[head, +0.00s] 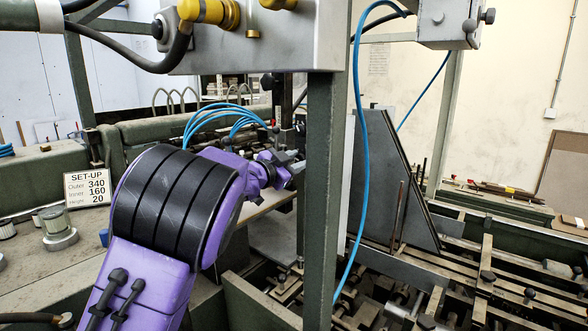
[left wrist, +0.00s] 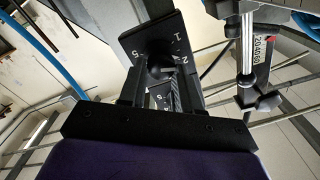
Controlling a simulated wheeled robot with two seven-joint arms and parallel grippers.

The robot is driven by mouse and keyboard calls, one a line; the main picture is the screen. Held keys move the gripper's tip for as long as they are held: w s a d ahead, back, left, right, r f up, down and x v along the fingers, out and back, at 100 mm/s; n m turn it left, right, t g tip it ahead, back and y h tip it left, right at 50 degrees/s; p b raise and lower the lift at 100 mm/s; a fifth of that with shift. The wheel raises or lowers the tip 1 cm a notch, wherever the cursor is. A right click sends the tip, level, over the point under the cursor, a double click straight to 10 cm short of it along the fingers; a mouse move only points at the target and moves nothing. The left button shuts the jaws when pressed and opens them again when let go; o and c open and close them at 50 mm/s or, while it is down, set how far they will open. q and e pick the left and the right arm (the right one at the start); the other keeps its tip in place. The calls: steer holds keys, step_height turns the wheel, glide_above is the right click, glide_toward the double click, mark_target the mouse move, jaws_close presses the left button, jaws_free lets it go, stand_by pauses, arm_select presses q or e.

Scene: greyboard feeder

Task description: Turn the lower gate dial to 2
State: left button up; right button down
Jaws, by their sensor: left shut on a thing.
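A dark dial plate (left wrist: 150,42) with white numerals shows in the left wrist view; I can read 1, 2 and 5 around its edge. A dark round knob (left wrist: 158,66) sits at its middle, between the fingertips of my left gripper (left wrist: 160,82). The gripper is shut on this knob. I cannot tell which numeral the knob points at. In the head view my left gripper (head: 284,170) reaches in beside the green upright post, and the dial is too small or hidden to read there. My right gripper is in neither view.
A green upright post (head: 320,200) stands just right of my left gripper. Blue hoses (head: 220,116) arch behind it, and a grey box (head: 270,45) hangs above. A set-up card (head: 87,189) stands at the left. Machine rails (head: 440,270) fill the lower right.

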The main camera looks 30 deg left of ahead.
arm_select(q)
steer(key=shift+f+m+b, duration=0.1)
steer(key=shift+m+b, duration=0.4)
steer(key=shift+m, duration=0.4)
steer(key=shift+r+m, duration=0.2)
steer(key=shift+m, duration=0.2)
steer(key=o, duration=0.8)
steer(key=shift+c, duration=0.2)
steer(key=o, duration=0.3)
steer(key=shift+w+f, duration=0.1)
steer(key=shift+w, duration=0.05)
steer(key=s+a+b, duration=0.1)
steer(key=s+b, duration=0.3)
steer(key=s, duration=0.6)
steer(key=shift+f, duration=0.2)
